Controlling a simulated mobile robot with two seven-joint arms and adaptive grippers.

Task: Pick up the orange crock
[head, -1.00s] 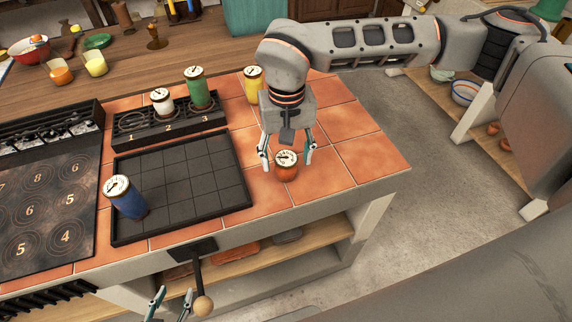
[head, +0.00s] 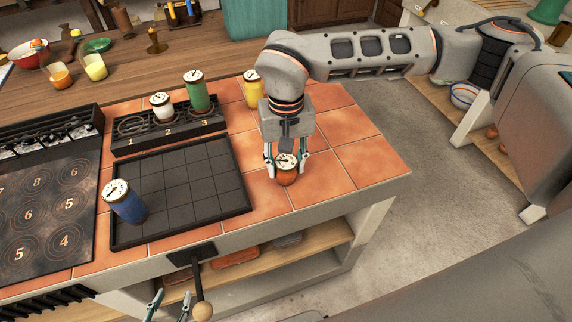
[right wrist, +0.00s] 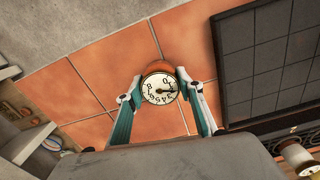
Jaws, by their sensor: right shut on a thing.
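The orange crock (head: 287,177) stands on the terracotta tiles near the counter's front right. It has a pale dial-like lid with dark marks, which also shows in the right wrist view (right wrist: 160,89). My right gripper (head: 286,168) points down over the crock and is shut on it, with one finger on each side. In the right wrist view the fingers (right wrist: 161,92) flank the crock. The crock appears to rest on the tiles. My left gripper (head: 168,306) is partly visible at the bottom edge; its fingertips are apart with nothing seen between them.
A black gridded tray (head: 180,190) lies left of the crock, with a tilted blue crock (head: 124,204) at its left edge. A numbered rack (head: 168,128) holds white and green crocks; a yellow crock (head: 252,90) stands behind. A stove (head: 45,215) is far left.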

